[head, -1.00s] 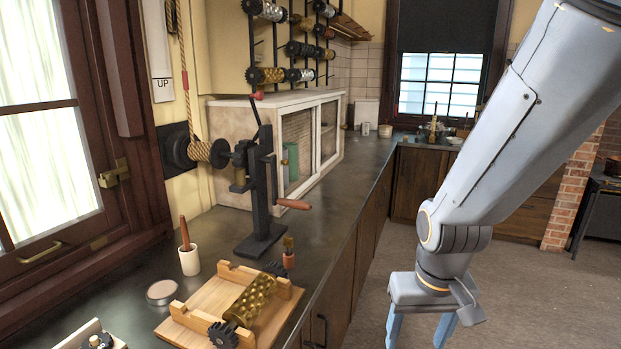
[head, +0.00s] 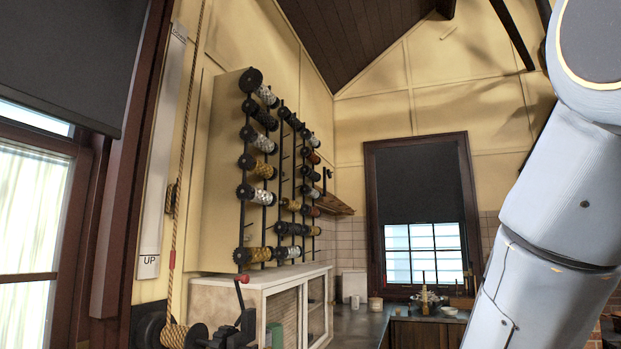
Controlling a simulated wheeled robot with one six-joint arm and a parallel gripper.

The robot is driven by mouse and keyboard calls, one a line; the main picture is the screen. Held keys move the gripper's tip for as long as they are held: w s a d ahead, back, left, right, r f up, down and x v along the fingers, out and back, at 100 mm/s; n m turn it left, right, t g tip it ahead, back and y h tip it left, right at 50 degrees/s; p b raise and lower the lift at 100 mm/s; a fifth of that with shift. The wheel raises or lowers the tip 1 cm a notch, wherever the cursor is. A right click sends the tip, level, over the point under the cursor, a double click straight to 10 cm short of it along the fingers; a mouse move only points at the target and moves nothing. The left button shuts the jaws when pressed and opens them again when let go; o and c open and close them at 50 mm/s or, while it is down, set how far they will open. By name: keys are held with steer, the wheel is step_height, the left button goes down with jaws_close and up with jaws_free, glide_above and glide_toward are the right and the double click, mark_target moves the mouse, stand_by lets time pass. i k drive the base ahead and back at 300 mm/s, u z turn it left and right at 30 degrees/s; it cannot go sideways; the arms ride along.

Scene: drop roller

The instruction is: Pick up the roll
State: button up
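Several patterned rolls with dark geared ends hang on a wall rack (head: 284,180) of black uprights, left of centre in the head view. They are gold, silver, dark and reddish; one gold roll (head: 258,254) sits at the lower left of the rack and a silver one (head: 266,95) at the top. I cannot tell which roll the task means. The wooden cradle with a gold roll is out of view now. My arm fills the right side, but my gripper is outside the frame.
A white cabinet (head: 262,290) stands under the rack on the dark counter (head: 358,328). The crank press (head: 238,325) shows partly at the bottom left, beside a rope (head: 180,180). A window (head: 424,255) is at the back. A wooden shelf (head: 333,204) juts out right of the rack.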

mark_target(313, 176)
steer(key=z, duration=0.55)
steer(key=k, duration=0.65)
steer(key=z, duration=0.75)
steer(key=i, duration=3.25)
steer(key=u, duration=1.05)
steer(key=i, duration=0.85)
steer(key=u, duration=1.55)
steer(key=i, duration=0.6)
steer(key=u, duration=0.45)
